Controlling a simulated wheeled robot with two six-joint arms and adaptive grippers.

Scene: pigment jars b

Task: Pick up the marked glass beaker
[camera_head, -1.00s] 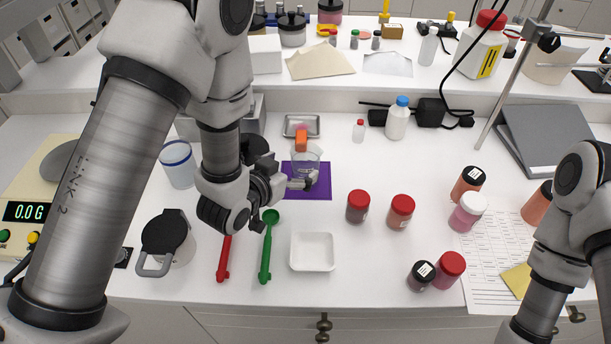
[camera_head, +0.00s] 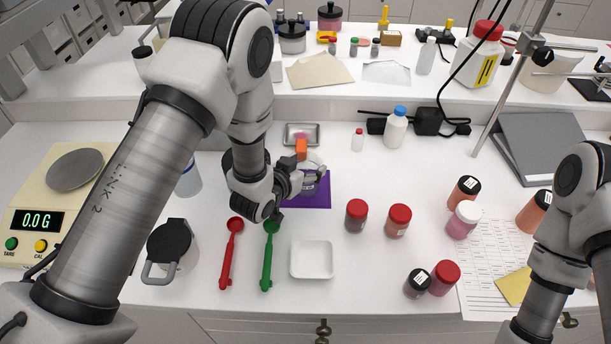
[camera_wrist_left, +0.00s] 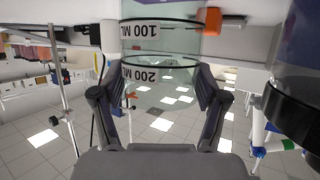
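The clear glass beaker (camera_head: 308,183) stands at the purple mat (camera_head: 321,200), partly hidden behind my left gripper. In the left wrist view the beaker (camera_wrist_left: 160,45) fills the space between the fingers, with upside-down "100 ML" and "200 ML" labels. My left gripper (camera_head: 312,172) is around it, one finger on each side; it also shows in the left wrist view (camera_wrist_left: 158,50). The fingers are spread wide, and firm contact does not show. An orange piece (camera_head: 301,149) shows at the beaker's far side. My right gripper is out of view.
A steel tray (camera_head: 301,129) lies behind the mat. Red-capped jars (camera_head: 356,216) stand to the right. A red spoon (camera_head: 231,250), a green spoon (camera_head: 268,255) and a white dish (camera_head: 312,260) lie in front. The digital scale (camera_head: 75,172) is at left.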

